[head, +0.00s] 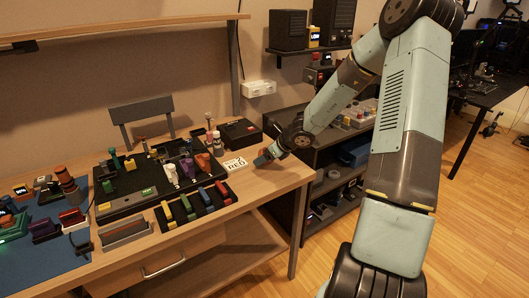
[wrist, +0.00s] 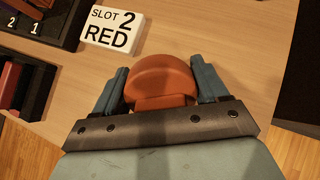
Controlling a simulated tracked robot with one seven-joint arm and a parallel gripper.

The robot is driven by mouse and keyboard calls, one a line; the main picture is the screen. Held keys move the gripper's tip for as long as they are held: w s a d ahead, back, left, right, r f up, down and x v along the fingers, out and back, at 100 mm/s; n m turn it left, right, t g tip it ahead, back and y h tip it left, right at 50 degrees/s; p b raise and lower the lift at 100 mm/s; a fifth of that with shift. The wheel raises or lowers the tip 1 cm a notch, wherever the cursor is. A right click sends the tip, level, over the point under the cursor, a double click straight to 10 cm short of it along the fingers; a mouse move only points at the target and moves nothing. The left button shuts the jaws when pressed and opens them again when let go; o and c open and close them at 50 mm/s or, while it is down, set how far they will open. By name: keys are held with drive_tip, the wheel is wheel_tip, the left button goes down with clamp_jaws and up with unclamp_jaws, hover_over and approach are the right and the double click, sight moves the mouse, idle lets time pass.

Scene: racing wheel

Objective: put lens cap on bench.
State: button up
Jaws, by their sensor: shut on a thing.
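In the wrist view, an orange-brown rounded piece (wrist: 164,78), which I take to be the lens cap, is between the two teal fingers of my gripper (wrist: 164,92). The fingers press on its left and right sides. In the head view my gripper (head: 262,159) is over the right end of the wooden bench (head: 262,186), and the cap is too small to make out there. The bench top (wrist: 230,25) shows around the cap in the wrist view. I cannot tell whether the cap touches it.
A white card reading "SLOT 2 RED" (wrist: 110,27) lies left of the cap. A black tray with coloured blocks (head: 195,207) and a larger black tray (head: 120,195) are further left. A black box (head: 240,133) stands behind. The bench's right end is mostly clear.

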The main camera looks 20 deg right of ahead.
drive_tip(key=shift+f, duration=0.85)
idle(0.4)
drive_tip(key=o, duration=1.1)
drive_tip(key=shift+c, duration=0.2)
drive_tip(key=shift+r, duration=0.1)
